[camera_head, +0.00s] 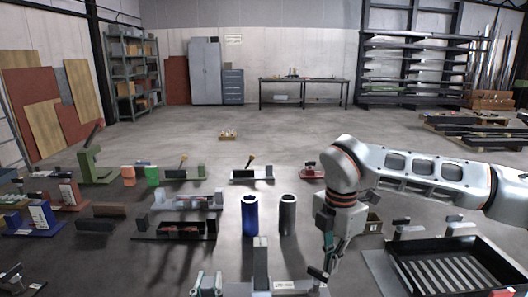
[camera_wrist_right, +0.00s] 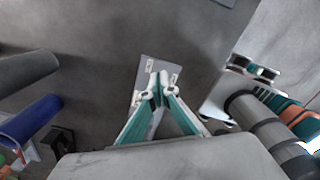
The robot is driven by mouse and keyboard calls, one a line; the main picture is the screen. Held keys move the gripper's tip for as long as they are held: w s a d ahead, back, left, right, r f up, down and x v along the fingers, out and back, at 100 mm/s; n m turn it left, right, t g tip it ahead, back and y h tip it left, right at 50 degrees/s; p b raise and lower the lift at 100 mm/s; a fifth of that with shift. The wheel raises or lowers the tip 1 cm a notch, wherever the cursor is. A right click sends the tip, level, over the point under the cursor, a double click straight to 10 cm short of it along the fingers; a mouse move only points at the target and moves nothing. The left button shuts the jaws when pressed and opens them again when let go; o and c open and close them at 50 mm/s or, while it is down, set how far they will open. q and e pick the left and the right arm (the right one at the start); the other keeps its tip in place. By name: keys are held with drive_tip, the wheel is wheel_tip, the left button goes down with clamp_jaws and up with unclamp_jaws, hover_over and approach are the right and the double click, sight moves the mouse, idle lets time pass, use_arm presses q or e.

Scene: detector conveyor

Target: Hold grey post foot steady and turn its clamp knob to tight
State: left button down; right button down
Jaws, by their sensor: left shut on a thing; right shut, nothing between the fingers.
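A grey upright block on a base with a white label, which looks like the post foot (camera_head: 260,264), stands at the lower edge of the head view. A dark-capped piece, perhaps the clamp knob (camera_head: 318,273), stands at its right end. My right gripper (camera_head: 328,266) is shut and empty, pointing down close to that piece. In the right wrist view its fingertips (camera_wrist_right: 157,84) meet over a light grey plate (camera_wrist_right: 148,70) and hide part of it.
A blue cylinder (camera_head: 250,216) and a dark grey cylinder (camera_head: 288,215) stand just behind the post foot. A black slatted tray (camera_head: 455,265) lies at the right. Fixtures and blocks, including a green stand (camera_head: 95,165), crowd the left. The floor behind is mostly clear.

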drive_tip(key=shift+d, duration=0.15)
drive_tip(key=shift+d, duration=0.2)
drive_tip(key=shift+r, duration=0.1)
drive_tip(key=shift+r, duration=2.9)
drive_tip(key=shift+w+a+f, duration=0.2)
drive_tip(key=shift+w+f, duration=0.3)
drive_tip(key=shift+f, duration=0.5)
drive_tip(key=shift+w+a+f, duration=0.25)
drive_tip(key=shift+w+f, duration=0.25)
drive_tip(key=shift+f, duration=0.5)
drive_tip(key=shift+w+a+f, duration=0.2)
drive_tip(key=shift+w+f, duration=0.3)
drive_tip(key=shift+f, duration=0.5)
